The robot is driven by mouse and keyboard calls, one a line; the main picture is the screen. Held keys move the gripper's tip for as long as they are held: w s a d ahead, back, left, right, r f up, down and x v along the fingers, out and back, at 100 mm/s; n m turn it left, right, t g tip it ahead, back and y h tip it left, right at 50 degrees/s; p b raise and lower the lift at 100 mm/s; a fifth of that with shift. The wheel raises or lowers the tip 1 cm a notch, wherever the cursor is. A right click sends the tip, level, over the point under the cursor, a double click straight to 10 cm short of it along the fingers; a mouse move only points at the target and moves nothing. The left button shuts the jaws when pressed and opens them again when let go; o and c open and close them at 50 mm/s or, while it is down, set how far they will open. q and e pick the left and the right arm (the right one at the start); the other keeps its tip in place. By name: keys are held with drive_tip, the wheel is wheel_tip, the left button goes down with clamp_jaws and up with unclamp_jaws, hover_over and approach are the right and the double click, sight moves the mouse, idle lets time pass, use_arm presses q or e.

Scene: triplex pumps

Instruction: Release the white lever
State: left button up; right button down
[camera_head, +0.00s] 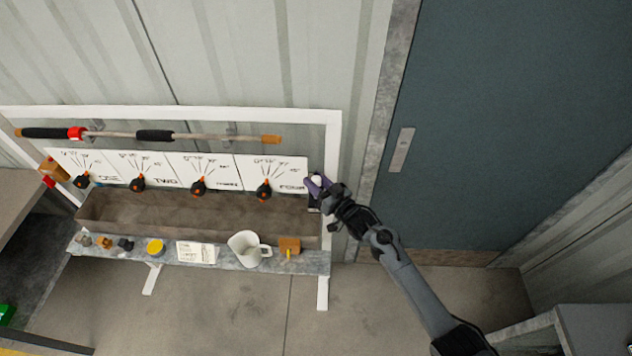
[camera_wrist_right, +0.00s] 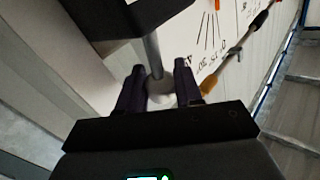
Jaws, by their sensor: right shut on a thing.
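The white lever's pale round end (camera_head: 316,181) is at the right end of the white dial panel. My right gripper (camera_head: 317,184) is shut on it. In the right wrist view, the lever's grey shaft and pale knob (camera_wrist_right: 160,88) sit between the two dark fingers of the right gripper (camera_wrist_right: 159,92). The fingers hide part of the knob. A dark block (camera_wrist_right: 125,18) lies beyond the shaft in that view. My left gripper is not in view.
Several black and orange dials (camera_head: 264,190) line the panel above a brown trough (camera_head: 170,214). A white mug (camera_head: 246,249), a yellow round item (camera_head: 156,247) and small parts stand on the front ledge. A long pole (camera_head: 200,136) hangs above. A dark door (camera_head: 500,120) is at right.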

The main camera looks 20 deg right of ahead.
drive_tip(key=shift+s+a+f+n+b, duration=0.1)
drive_tip(key=shift+s+n+b, duration=0.2)
drive_tip(key=shift+b, duration=0.5)
drive_tip(key=s+n+t+y+b, duration=0.1)
drive_tip(key=n+b, duration=0.1)
drive_tip(key=b, duration=0.1)
drive_tip(key=s+a+n+t+y+b, duration=0.1)
drive_tip(key=n+b, duration=0.1)
drive_tip(key=b, duration=0.1)
drive_tip(key=n+t+y+b, duration=0.1)
drive_tip(key=b, duration=0.3)
drive_tip(key=shift+s+a+n+t+y, duration=0.15)
drive_tip(key=shift+s+n+t+y, duration=0.15)
drive_tip(key=shift+s+n+y, duration=0.1)
drive_tip(key=shift+s+a+n+y+b, duration=0.1)
drive_tip(key=shift+s+n+y+b, duration=0.15)
drive_tip(key=shift+n+y+b, duration=0.4)
drive_tip(key=c, duration=0.8)
unclamp_jaws()
